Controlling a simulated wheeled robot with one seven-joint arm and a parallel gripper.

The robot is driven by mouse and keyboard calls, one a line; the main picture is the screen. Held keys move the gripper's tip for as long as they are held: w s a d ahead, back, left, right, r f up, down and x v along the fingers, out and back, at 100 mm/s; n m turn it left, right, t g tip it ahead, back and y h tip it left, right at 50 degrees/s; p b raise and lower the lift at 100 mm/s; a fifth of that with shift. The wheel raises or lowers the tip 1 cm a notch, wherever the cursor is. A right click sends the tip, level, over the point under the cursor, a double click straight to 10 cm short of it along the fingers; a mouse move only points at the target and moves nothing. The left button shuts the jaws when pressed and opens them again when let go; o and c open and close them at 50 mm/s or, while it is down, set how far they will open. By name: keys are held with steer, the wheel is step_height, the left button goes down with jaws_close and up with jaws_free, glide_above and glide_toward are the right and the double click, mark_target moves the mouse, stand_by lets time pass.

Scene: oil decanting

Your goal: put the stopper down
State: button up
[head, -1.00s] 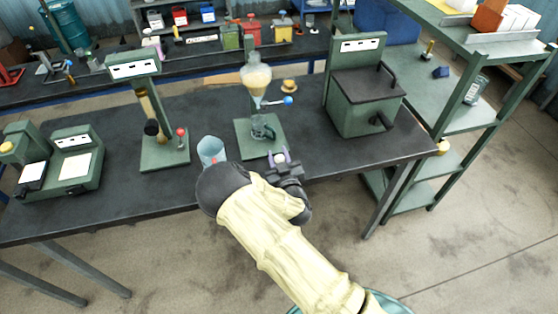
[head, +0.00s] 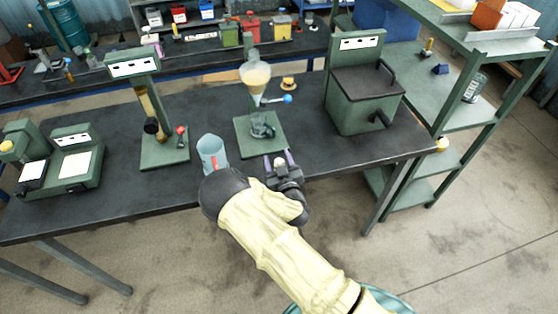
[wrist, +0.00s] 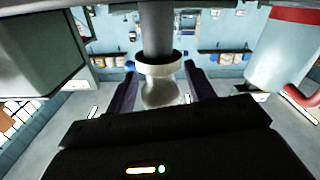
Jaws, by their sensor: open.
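My gripper (head: 279,161) is over the front part of the bench, with its purple fingers apart. A pale piece that looks like the stopper (wrist: 160,92) shows between the fingers in the wrist view, with a white collar and a dark post in line with it. Gaps show beside it. I cannot tell what it rests on. The glass funnel (head: 255,78) with pale yellow liquid is on its green stand (head: 247,143), beyond my gripper.
A green boxy machine (head: 364,100) is to the right, and a green stand with a column (head: 160,150) to the left. Bare bench (head: 325,160) lies right of my gripper.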

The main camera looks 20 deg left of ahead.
steer(key=shift+r, duration=0.1)
steer(key=b+v, duration=0.3)
steer(key=v, duration=0.9)
steer(key=shift+d, duration=0.1)
stand_by(0.4)
